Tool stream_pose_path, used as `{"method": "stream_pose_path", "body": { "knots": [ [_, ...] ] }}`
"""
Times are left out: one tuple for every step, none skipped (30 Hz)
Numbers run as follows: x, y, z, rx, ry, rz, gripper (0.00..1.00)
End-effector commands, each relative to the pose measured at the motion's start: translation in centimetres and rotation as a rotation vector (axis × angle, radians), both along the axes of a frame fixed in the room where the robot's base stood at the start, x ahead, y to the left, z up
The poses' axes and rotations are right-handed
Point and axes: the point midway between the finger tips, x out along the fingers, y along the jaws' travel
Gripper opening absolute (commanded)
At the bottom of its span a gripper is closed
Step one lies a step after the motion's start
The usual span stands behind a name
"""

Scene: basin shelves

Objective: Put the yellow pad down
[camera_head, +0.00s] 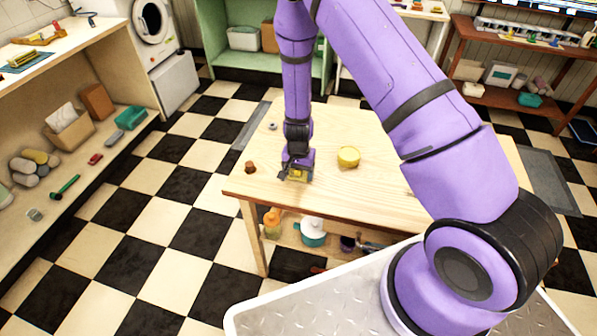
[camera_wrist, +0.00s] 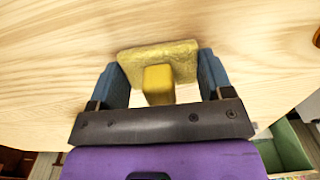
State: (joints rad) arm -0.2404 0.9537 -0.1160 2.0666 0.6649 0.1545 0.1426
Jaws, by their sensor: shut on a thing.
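The yellow pad (camera_wrist: 185,56) is a flat piece with a raised yellow block on it, seen in the wrist view between the two blue fingers. My gripper (camera_wrist: 163,84) is shut on the pad. In the head view my gripper (camera_head: 294,173) is low over the front left part of the wooden table (camera_head: 400,202), with a bit of the yellow pad (camera_head: 299,175) showing beside it. The pad is at or close to the tabletop; I cannot tell whether it touches.
A round yellow object (camera_head: 348,155) stands on the table to the right of my gripper. A small brown object (camera_head: 250,167) lies near the left edge. Bottles and a teal-based pot (camera_head: 313,236) sit under the tabletop. The tabletop between these is bare.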

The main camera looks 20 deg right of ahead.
Motion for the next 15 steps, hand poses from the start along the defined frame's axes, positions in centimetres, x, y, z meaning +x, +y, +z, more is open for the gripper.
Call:
{"method": "stream_pose_path", "body": {
  "knots": [
    [-0.01, 0.0, -0.08, 0.0, 0.0, 0.0, 0.43],
    [-0.02, -0.01, -0.15, 0.0, 0.0, 0.0, 0.43],
    [-0.03, 0.0, -0.27, 0.001, 0.001, 0.0, 0.43],
    [-0.02, 0.01, -0.26, 0.0, 0.0, 0.0, 0.78],
    [-0.02, 0.01, -0.24, 0.0, 0.0, 0.0, 0.85],
    [-0.02, 0.0, -0.24, 0.0, 0.0, 0.0, 0.94],
    [-0.02, 0.0, -0.24, 0.0, 0.0, 0.0, 0.99],
    [-0.03, 0.0, -0.24, 0.0, 0.0, 0.0, 0.99],
    [-0.03, 0.0, -0.24, -0.001, 0.001, 0.0, 0.99],
    [-0.03, 0.0, -0.24, -0.001, 0.001, 0.0, 0.99],
    [-0.03, -0.01, -0.24, -0.001, 0.001, 0.0, 0.99],
    [-0.03, -0.01, -0.24, -0.001, 0.001, 0.0, 0.99],
    [-0.03, -0.01, -0.24, -0.001, 0.001, 0.0, 0.99],
    [-0.03, -0.01, -0.23, -0.001, 0.001, 0.0, 0.99],
    [-0.02, -0.01, -0.16, 0.0, 0.0, 0.0, 0.99]
  ]
}}
